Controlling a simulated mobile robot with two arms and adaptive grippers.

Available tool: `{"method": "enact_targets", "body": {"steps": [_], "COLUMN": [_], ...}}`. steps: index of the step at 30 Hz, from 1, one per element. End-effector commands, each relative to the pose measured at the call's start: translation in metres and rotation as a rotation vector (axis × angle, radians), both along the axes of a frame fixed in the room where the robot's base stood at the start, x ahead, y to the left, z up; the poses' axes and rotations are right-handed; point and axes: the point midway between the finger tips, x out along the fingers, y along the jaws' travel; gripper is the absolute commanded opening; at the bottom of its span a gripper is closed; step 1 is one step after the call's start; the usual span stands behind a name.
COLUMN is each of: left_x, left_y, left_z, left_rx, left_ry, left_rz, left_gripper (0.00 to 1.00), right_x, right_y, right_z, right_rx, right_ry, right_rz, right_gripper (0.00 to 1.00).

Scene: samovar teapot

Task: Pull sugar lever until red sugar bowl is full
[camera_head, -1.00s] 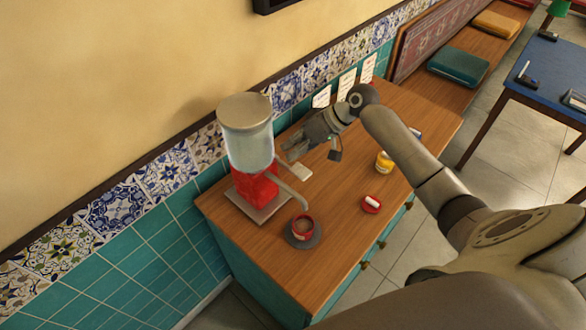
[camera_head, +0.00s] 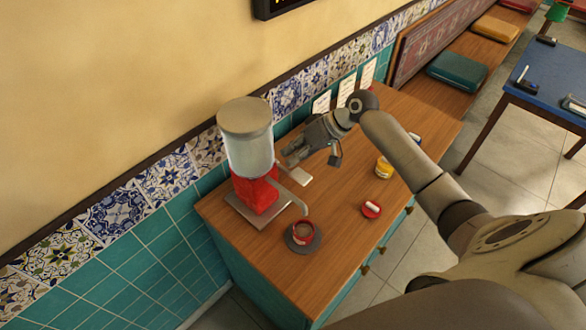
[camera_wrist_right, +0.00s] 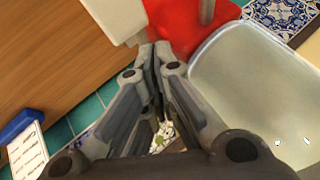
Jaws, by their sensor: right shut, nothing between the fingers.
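The sugar dispenser has a clear tank (camera_head: 250,152) with a grey lid and a red base (camera_head: 256,193). A pale lever plate (camera_head: 300,177) sticks out beside the base; a pale block (camera_wrist_right: 118,20), likely the lever, shows in the right wrist view. A curved grey spout (camera_head: 292,198) ends above the red sugar bowl (camera_head: 303,238), whose fill level I cannot tell. My right gripper (camera_head: 288,157) is shut and empty, close beside the tank and above the lever plate. Its fingertips (camera_wrist_right: 155,55) are near the red base; contact is unclear. My left gripper is not in view.
The tiled wall (camera_head: 120,215) runs close behind the dispenser. The counter's front is mostly clear.

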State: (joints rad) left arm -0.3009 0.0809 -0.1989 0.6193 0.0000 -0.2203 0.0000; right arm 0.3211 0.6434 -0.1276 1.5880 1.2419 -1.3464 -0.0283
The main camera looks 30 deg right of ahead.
Motion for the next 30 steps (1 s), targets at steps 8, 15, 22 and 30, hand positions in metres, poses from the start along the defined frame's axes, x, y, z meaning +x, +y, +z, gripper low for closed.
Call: {"method": "enact_targets", "body": {"steps": [8,15,22,30], "left_x": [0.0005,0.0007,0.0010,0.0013], "left_y": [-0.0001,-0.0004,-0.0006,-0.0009], "left_z": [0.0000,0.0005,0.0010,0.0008], "left_rx": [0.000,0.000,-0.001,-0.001], "left_ry": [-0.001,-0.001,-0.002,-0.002], "left_rz": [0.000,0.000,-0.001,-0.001], "left_gripper": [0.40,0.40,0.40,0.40], "right_x": [0.0000,-0.0004,-0.0010,-0.0008], "right_y": [-0.0001,-0.0002,-0.0002,-0.0001], "right_z": [0.0000,-0.0030,-0.0086,-0.0086], "right_rx": [0.000,0.000,0.000,0.000], "right_ry": [0.000,0.001,0.001,0.000], "right_rz": [0.000,-0.001,0.001,0.000], "right_gripper": [0.00,0.00,0.00,0.00]}}
